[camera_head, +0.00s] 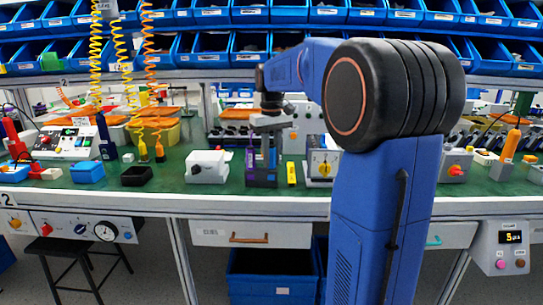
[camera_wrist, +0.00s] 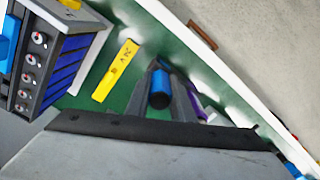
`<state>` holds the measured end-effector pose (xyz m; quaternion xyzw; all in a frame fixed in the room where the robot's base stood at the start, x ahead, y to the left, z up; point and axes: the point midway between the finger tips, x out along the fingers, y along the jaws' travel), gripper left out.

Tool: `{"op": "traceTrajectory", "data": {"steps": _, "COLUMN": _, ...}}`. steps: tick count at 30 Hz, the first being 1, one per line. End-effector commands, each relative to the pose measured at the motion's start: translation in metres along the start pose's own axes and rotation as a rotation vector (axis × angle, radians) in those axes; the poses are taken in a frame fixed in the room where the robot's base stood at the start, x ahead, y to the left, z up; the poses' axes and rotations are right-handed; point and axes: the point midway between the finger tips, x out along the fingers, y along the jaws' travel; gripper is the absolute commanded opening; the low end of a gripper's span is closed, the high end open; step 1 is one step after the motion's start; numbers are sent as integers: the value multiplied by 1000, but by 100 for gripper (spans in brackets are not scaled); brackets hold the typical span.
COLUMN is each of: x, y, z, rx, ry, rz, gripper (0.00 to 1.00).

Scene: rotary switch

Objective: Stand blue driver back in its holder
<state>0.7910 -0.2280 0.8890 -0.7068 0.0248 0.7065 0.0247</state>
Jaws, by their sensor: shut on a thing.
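My gripper (camera_wrist: 160,98) is shut on the blue driver (camera_wrist: 159,88), whose blue, dark-ended handle sits between the two fingers in the wrist view. In the head view my gripper (camera_head: 264,158) points down over the green bench, left of the white box with the yellow dial. The driver is hard to make out there. A dark block (camera_head: 261,180), which may be a holder, is right under the fingers. A purple handle (camera_head: 250,157) stands just left of the fingers; purple also shows beside them in the wrist view (camera_wrist: 194,98). I cannot tell whether the blue driver touches the block.
A yellow block (camera_head: 291,173) lies right of my gripper, and the yellow-dial box (camera_head: 322,160) stands beyond it. A white switch box (camera_head: 207,167) is to the left. An orange-handled driver (camera_head: 510,144) stands far right. Coiled hoses (camera_head: 150,90) hang at left.

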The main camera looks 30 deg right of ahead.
Motion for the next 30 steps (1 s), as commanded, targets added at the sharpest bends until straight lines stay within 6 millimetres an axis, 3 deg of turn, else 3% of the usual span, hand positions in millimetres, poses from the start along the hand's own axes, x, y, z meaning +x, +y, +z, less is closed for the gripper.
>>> {"op": "traceTrajectory", "data": {"steps": 7, "x": 6, "y": 0, "z": 0, "rx": 0, "ry": -1, "rz": 0, "gripper": 0}}
{"op": "traceTrajectory", "data": {"steps": 8, "x": 6, "y": 0, "z": 0, "rx": 0, "ry": 0, "rz": 0, "gripper": 24}}
{"op": "traceTrajectory", "data": {"steps": 10, "x": 6, "y": 0, "z": 0, "rx": 0, "ry": 0, "rz": 0, "gripper": 40}}
{"op": "traceTrajectory", "data": {"steps": 11, "x": 6, "y": 0, "z": 0, "rx": 0, "ry": 0, "rz": 0, "gripper": 43}}
{"op": "traceTrajectory", "data": {"steps": 22, "x": 2, "y": 0, "z": 0, "rx": 0, "ry": 1, "rz": 0, "gripper": 43}}
{"op": "traceTrajectory", "data": {"steps": 30, "x": -39, "y": 0, "z": -1, "rx": 0, "ry": 3, "rz": 1, "gripper": 43}}
